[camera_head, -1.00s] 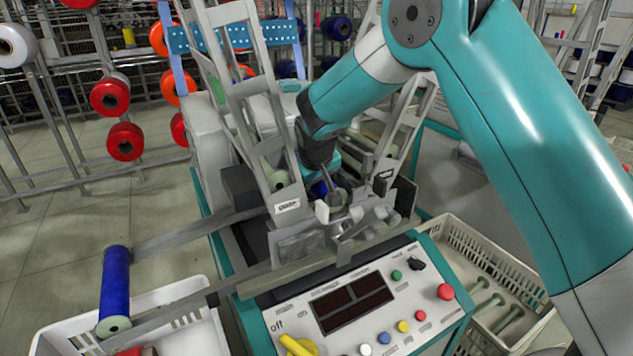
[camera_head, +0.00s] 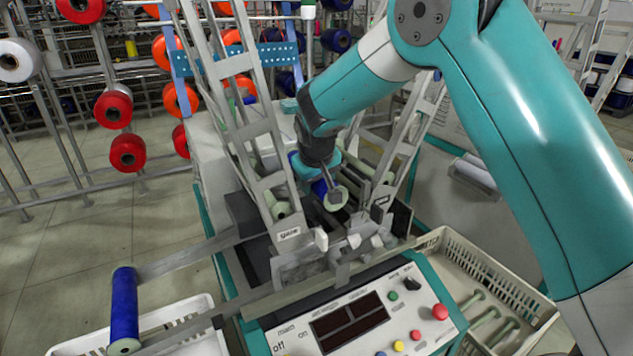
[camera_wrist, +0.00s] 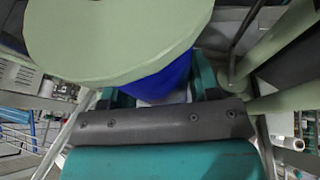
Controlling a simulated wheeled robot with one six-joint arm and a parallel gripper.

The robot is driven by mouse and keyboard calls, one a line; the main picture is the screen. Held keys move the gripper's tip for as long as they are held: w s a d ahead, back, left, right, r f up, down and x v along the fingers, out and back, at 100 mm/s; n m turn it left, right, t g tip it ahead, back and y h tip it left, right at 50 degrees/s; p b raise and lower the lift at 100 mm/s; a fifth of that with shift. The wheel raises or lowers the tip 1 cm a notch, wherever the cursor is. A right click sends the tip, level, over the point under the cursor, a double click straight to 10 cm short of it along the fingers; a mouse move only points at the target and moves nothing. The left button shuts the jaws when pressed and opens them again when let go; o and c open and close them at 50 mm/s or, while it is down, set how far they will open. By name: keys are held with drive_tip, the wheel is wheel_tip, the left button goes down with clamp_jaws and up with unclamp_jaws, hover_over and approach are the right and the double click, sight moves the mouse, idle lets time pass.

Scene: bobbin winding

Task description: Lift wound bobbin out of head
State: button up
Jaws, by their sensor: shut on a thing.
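My gripper (camera_head: 327,178) is shut on a blue wound bobbin (camera_head: 319,188) with pale green flanges, between the two slanted grey side frames of the winding head (camera_head: 300,262). The bobbin's near flange (camera_head: 336,198) faces the head camera and shows above the front block of the head. In the wrist view the flange (camera_wrist: 115,35) fills the upper left, with the blue winding (camera_wrist: 170,78) below it between my fingers. The far end of the bobbin is mostly hidden by my gripper. I cannot tell whether it still touches any part of the head.
Another blue bobbin (camera_head: 124,305) rests at the left by the grey rails, above a white crate (camera_head: 190,312). A crate with empty bobbins (camera_head: 425,247) stands at the right. The control panel (camera_head: 390,310) lies in front. A rack with red spools (camera_head: 127,150) stands behind left.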

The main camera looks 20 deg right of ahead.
drive_tip(key=shift+r+p, duration=3.35)
drive_tip(key=shift+r, duration=1.3)
